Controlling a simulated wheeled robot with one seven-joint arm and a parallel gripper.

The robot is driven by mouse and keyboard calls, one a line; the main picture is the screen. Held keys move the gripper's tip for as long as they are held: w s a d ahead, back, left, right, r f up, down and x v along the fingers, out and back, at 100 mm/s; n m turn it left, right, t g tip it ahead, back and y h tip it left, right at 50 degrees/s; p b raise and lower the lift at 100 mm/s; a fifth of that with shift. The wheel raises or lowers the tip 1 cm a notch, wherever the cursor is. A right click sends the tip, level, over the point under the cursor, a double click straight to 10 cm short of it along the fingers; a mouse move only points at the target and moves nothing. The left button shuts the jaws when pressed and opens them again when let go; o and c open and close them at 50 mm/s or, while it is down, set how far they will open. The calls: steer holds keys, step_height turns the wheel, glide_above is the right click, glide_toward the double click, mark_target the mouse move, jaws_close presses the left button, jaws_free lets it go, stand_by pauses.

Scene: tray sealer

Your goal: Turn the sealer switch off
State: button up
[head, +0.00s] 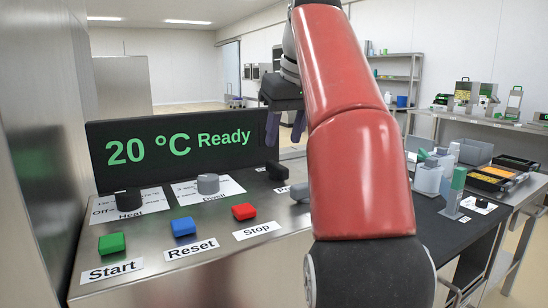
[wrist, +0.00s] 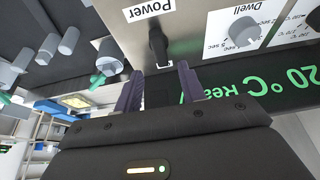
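The sealer's control panel (head: 200,240) has a black Power switch (wrist: 158,44), seen in the wrist view next to its white "Power" label (wrist: 135,8). In the head view the black switch (head: 277,170) is at the panel's back right, beside my arm. My gripper (wrist: 158,76) is open and empty, its two dark fingers apart. The switch appears just beyond the gap between the fingertips, not between them. In the head view my gripper (head: 285,128) hangs above and behind the switch. The display (head: 180,150) reads "20 °C Ready" in green.
A black Heat knob (head: 128,199) and grey Dwell knob (head: 208,184) stand left of the switch. Green Start (head: 111,243), blue Reset (head: 183,227) and red Stop (head: 244,212) buttons line the front. Bottles (head: 428,178) stand on a dark bench at right.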

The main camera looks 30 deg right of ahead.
mark_target(277, 164)
steer(key=shift+x, duration=3.3)
steer(key=shift+s, duration=0.1)
jaws_close()
